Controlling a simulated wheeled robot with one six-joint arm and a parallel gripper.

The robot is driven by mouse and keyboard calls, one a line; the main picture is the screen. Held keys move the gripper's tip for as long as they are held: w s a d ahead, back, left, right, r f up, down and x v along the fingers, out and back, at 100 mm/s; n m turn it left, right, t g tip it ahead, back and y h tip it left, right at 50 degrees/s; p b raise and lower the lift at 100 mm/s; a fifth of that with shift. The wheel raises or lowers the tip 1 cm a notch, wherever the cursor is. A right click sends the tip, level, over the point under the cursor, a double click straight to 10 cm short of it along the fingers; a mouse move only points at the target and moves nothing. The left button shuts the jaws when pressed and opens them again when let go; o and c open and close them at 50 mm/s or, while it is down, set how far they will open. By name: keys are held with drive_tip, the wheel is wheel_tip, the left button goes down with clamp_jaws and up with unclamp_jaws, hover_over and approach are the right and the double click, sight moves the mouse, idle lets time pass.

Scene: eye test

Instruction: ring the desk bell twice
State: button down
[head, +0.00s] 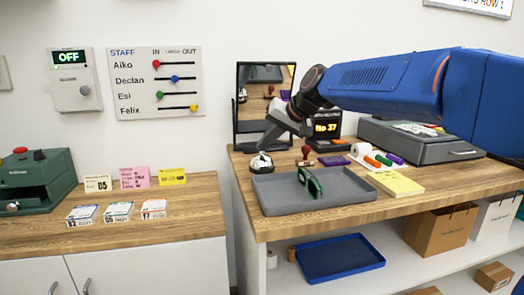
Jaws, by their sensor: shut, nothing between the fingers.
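The desk bell (261,163), a small shiny dome, stands on the wooden desk at the back left corner of the grey tray. My gripper (268,145) reaches in from the right on my blue arm and points down and left. Its shut fingertips are just above the bell, with nothing held. I cannot tell whether they touch the bell's top.
The grey tray (272,201) holds dark green glasses (309,182). A mirror (242,126) stands behind the bell. A red-handled stamp (306,155), a purple pad (334,161), markers and a yellow notepad (396,184) lie to the right. A card display shows 37.

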drive_tip(key=shift+r, duration=0.85)
drive_tip(key=shift+r, duration=2.5)
drive_tip(key=shift+f, duration=0.1)
idle(1.0)
drive_tip(key=shift+s+a+r+n+t+h, duration=0.1)
drive_tip(key=shift+a+r+n+t+h, duration=0.1)
drive_tip(key=shift+r+n+t+h, duration=0.75)
drive_tip(key=shift+s+a+r+n+t+h, duration=0.15)
drive_tip(key=shift+r+n+t+h, duration=0.2)
drive_tip(key=shift+n+h, duration=1.2)
drive_tip(key=shift+w+a+r+n+t+h, duration=0.15)
drive_tip(key=shift+r+n+t+h, duration=0.45)
drive_tip(key=shift+n+h, duration=0.6)
drive_tip(key=shift+s, duration=0.1)
